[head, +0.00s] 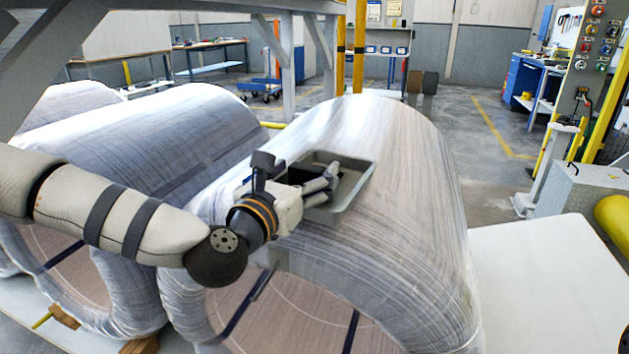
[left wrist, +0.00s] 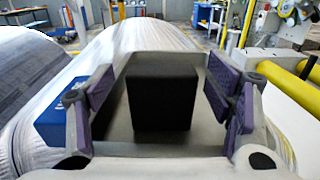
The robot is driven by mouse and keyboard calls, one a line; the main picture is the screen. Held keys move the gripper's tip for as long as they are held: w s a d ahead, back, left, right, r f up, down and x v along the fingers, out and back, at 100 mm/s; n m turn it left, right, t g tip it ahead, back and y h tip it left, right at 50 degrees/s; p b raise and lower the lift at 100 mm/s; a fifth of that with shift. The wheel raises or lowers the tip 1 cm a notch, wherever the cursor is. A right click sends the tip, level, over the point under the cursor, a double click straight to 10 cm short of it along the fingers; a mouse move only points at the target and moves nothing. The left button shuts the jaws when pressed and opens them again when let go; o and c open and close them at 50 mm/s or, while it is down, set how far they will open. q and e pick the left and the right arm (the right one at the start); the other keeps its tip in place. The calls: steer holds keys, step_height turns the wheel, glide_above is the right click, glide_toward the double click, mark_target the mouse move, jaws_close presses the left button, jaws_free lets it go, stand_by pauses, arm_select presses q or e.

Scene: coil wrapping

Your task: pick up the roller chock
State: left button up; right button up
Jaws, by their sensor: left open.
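The roller chock appears as a black block (left wrist: 162,103) in the left wrist view, standing in a grey tray (left wrist: 203,62). In the head view the tray (head: 369,170) lies on top of a wrapped coil (head: 400,215), and my gripper hides much of its inside. My left gripper (head: 328,180) reaches over the tray from the left. In the left wrist view my left gripper (left wrist: 160,92) is open, with purple-padded fingers on both sides of the block. Gaps show between the pads and the block.
More wrapped coils (head: 170,125) stand to the left. A bare pale surface (head: 550,280) lies to the right of the coil. A grey frame (head: 290,65) rises behind. A control post (head: 590,60) and a yellow roller (head: 612,220) stand at the right. A blue object (left wrist: 48,125) shows beside the left finger.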

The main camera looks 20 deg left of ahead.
arm_select(q)
steer(key=w, duration=0.3)
steer(key=shift+w+d, duration=0.25)
steer(key=shift+d, duration=0.05)
steer(key=c, duration=1.6)
